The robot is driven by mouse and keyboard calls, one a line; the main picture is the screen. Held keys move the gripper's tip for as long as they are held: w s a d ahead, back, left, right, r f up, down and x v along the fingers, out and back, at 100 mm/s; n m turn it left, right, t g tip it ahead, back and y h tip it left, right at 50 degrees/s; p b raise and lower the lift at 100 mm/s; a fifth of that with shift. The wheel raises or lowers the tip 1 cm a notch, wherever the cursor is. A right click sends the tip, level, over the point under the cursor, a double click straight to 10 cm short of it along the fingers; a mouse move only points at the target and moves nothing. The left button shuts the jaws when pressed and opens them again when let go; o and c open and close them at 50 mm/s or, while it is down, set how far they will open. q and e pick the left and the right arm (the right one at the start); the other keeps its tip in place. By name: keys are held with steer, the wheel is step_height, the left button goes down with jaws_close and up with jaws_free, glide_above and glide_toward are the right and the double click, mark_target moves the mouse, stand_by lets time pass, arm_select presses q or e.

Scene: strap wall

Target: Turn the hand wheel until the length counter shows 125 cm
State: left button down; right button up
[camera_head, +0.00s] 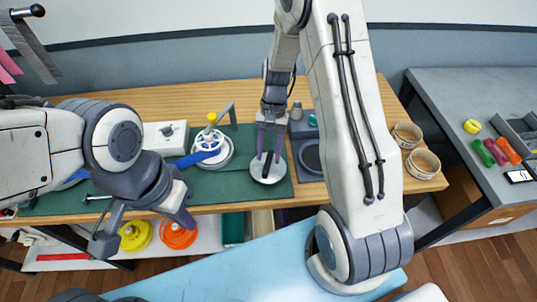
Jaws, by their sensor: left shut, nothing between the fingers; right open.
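The hand wheel (208,141) is white and spoked, with a yellow knob (211,117) on its far side. It stands on the green mat at the table's middle left. A blue strap (190,160) runs beside its near left side. I cannot make out a length counter reading. My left gripper (143,222) is in front of the table's near edge, apart from the wheel and empty. My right gripper (268,155) is open, right of the wheel, with its fingers over a white disc (265,176) that has a dark bar. I cannot tell whether they touch it.
A white box (165,137) stands left of the wheel and a grey lever (226,111) behind it. Yellow (136,235) and orange (178,234) spools lie on the shelf below. A grey side table (460,88) is at right.

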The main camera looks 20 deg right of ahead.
steer(key=shift+x, duration=0.75)
jaws_close()
steer(key=shift+m, duration=0.3)
steer(key=m, duration=0.2)
steer(key=shift+d+m+t+y, duration=0.1)
steer(key=shift+m+t+y, duration=0.2)
steer(key=shift+t+y, duration=0.1)
steer(key=m+t, duration=0.1)
steer(key=m, duration=0.1)
steer(key=shift+s+m+y, duration=0.1)
steer(key=shift+m+y, duration=0.2)
steer(key=m+t, duration=0.1)
steer(key=m, duration=0.1)
steer(key=shift+m, duration=0.3)
steer(key=shift+s+m+t+b, duration=0.1)
steer(key=shift+m+t+b, duration=0.65)
steer(key=shift+m, duration=1.05)
